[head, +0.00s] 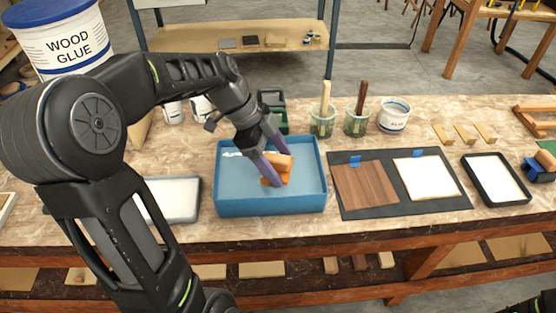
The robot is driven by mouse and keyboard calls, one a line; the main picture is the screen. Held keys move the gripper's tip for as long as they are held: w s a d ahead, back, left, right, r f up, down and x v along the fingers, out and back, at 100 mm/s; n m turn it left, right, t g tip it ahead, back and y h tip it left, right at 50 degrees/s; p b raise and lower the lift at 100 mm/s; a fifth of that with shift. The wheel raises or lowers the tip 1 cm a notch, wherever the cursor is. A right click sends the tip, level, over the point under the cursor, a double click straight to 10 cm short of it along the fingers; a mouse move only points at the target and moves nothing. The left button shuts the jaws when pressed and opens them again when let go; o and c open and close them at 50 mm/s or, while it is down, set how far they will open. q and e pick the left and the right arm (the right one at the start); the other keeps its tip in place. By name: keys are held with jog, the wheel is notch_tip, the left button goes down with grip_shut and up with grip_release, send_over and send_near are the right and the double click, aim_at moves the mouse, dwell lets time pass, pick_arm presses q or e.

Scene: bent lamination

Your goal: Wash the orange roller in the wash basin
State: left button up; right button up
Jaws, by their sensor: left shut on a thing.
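The blue wash basin (320,170) stands on the workbench near the middle of the head view, with light blue water in it. My left gripper (272,172) reaches down into the basin from the upper left. It is shut on the orange roller (280,163), which is inside the basin. The fingers cover part of the roller, and I cannot tell how deep it sits in the water.
Right of the basin lies a dark mat (438,205) with a wood sheet (364,184) and a white sheet (426,180). Behind stand two brush cups (322,124) (356,124) and a white tub (394,116). A tray (172,199) lies left; a black-rimmed tray (497,180) lies right.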

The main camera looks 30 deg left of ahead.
aim_at(288, 156)
pick_arm(q)
jog(key=shift+w+d, duration=0.9)
jog(key=shift+d, duration=0.3)
jog(key=shift+s+a+b, duration=0.55)
jog(key=shift+s+a, duration=0.05)
jog(key=shift+a, duration=0.25)
jog(key=shift+s+a+b, duration=0.45)
jog(key=shift+s+a, duration=0.8)
jog(key=shift+a, duration=0.3)
jog(key=shift+w+d+b, duration=0.25)
jog(key=shift+w+d, duration=0.7)
jog(key=shift+d, duration=0.3)
jog(key=shift+w+d+b, duration=0.2)
jog(key=shift+w+d, duration=0.7)
jog(key=shift+d, duration=0.3)
